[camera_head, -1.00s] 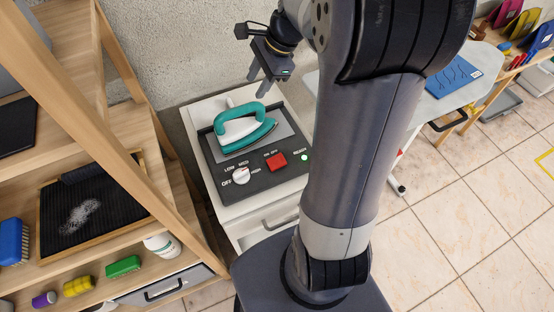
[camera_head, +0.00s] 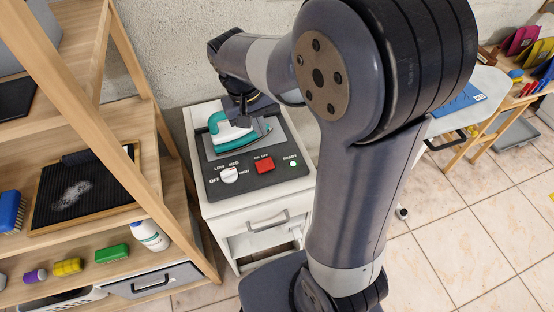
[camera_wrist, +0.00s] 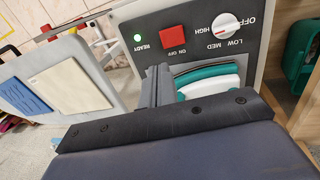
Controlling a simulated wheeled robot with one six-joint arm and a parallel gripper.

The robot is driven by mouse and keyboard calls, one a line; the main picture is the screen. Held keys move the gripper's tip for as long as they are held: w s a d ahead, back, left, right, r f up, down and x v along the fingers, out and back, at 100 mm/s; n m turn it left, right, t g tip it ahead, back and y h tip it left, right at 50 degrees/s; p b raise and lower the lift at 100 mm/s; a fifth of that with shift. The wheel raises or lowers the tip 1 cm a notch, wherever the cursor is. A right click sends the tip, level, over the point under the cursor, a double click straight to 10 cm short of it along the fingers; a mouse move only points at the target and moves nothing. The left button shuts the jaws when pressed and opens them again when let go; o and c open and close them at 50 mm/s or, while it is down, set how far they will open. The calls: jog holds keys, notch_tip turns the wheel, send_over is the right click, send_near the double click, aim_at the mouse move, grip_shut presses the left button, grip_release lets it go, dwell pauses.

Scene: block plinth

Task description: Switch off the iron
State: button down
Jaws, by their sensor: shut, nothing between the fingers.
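The iron, white with a teal handle (camera_head: 217,122), rests on a plate on the dark control panel (camera_head: 210,188). Its teal and white body also shows in the wrist view (camera_wrist: 205,80). The panel has a red ON OFF switch (camera_head: 264,165), also in the wrist view (camera_wrist: 173,39), and a white dial (camera_head: 229,175) marked OFF, LOW, MED, HIGH; its exact setting is unclear. The READY light (camera_head: 292,163) glows green. My gripper (camera_wrist: 160,80) is shut and empty. It is over the iron's right part, behind the switch in the head view; contact with the iron cannot be told.
The panel sits on a white cabinet (camera_head: 232,220) with a drawer. A wooden shelf (camera_head: 150,185) with brushes and bottles stands close on the left. An ironing board (camera_head: 470,100) and a work table are at the right. Tiled floor is clear at front right.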

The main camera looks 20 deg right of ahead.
aim_at(273, 164)
jog(key=shift+f, duration=0.1)
jog(key=d+f, duration=0.1)
jog(key=f, duration=0.8)
jog(key=d+f, duration=0.1)
jog(key=f, duration=0.3)
jog(key=shift+d+f+p, duration=0.3)
jog(key=shift+d, duration=0.05)
jog(key=shift+d+f+y, duration=0.2)
jog(key=shift+f+y, duration=0.1)
jog(key=shift+y, duration=0.1)
jog(key=shift+a, duration=0.2)
jog(key=shift+a+r, duration=0.3)
jog(key=shift+a, duration=0.3)
